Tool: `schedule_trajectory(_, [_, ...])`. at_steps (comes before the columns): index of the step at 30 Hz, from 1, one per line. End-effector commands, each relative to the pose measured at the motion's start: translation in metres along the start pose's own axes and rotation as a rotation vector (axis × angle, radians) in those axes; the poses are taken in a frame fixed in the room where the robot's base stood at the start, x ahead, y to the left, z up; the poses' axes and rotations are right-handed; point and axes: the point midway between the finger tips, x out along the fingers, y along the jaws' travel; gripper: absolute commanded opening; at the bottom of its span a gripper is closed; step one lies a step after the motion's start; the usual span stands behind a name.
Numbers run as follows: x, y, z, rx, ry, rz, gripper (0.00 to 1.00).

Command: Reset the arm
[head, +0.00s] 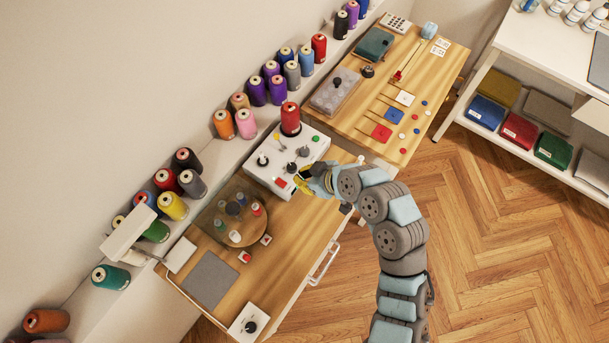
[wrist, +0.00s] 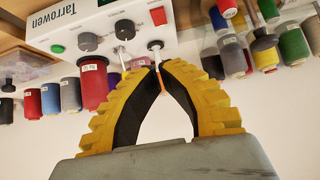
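My gripper (head: 302,180) is at the front right of a white machine (head: 262,181) on the wooden table. In the wrist view the machine (wrist: 75,18) is labelled "Tarrowen" and has a green button, dark knobs, a red button and two small levers. The yellow fingers of my gripper (wrist: 159,67) arch inward and their tips come together. One lever (wrist: 155,45) lines up with the fingertips; I cannot tell whether they touch it. A thin white and orange piece shows between the fingers, too small to identify. My arm (head: 400,235) curves down to the right.
A red spool (head: 290,118) stands on the machine's back. A round turntable (head: 215,236) with small bottles is to its left. A second wooden table (head: 385,85) holds small items behind. Thread spools line the wall shelf (head: 212,155). The wooden floor (head: 500,215) at right is clear.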

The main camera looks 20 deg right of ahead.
Motion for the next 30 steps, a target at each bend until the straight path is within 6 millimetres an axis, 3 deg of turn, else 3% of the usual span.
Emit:
schedule_trajectory(24, [-0.007,0.0,0.001,0.001,0.0,0.0,0.0])
schedule_trajectory(30, [0.002,0.015,-0.013,0.045,0.074,0.069,0.0])
